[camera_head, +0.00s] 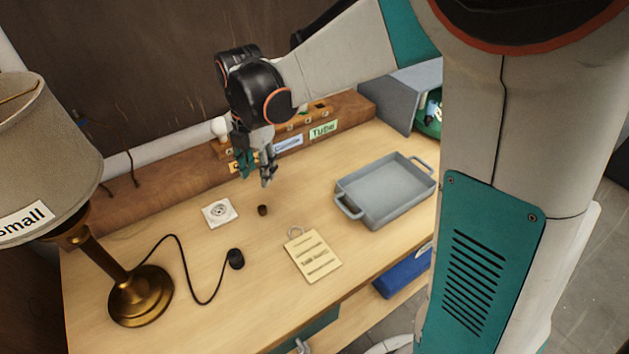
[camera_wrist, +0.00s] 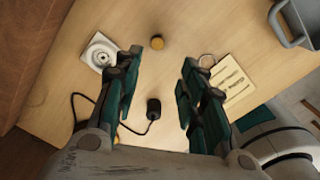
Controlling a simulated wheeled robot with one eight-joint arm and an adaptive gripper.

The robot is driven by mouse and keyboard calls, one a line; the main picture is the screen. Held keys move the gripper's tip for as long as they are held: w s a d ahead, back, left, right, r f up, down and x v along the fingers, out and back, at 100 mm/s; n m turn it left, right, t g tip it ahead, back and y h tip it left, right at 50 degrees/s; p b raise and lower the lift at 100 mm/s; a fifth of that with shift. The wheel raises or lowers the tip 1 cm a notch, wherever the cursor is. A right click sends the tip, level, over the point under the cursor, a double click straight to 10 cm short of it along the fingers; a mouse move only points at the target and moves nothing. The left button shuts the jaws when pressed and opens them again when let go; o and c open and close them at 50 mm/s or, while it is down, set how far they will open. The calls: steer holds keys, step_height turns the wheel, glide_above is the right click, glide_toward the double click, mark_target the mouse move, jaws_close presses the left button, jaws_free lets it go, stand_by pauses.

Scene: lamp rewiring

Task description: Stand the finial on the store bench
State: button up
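A small brass-brown round piece, which looks like the finial (camera_head: 263,210), stands on the wooden bench top (camera_head: 205,320) between the white socket plate and the note card. It also shows in the wrist view (camera_wrist: 157,42), beyond my fingertips. My gripper (camera_head: 265,181) hangs above the bench, behind and above this piece in the head view. In the wrist view my gripper (camera_wrist: 162,57) has its two fingers well apart with nothing between them. Whether this bench is the store bench, I cannot tell.
A brass lamp (camera_head: 140,295) with a shade marked "small" stands at left, its cord ending in a black plug (camera_head: 236,259). A white socket plate (camera_head: 219,212), note card (camera_head: 313,256) and grey tray (camera_head: 362,213) lie around. A labelled wooden rack (camera_head: 350,108) runs along the back.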

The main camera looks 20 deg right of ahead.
steer(key=s+d+r+m+t, duration=0.3)
steer(key=s+m, duration=0.6)
steer(key=m, duration=0.4)
steer(key=s+d+r+m+t, duration=0.3)
steer(key=s+d+r+m, duration=0.2)
steer(key=s+m, duration=0.5)
steer(key=d+m, duration=0.2)
steer(key=m, duration=0.1)
steer(key=shift+d+t, duration=0.35)
steer(key=shift+t, duration=0.05)
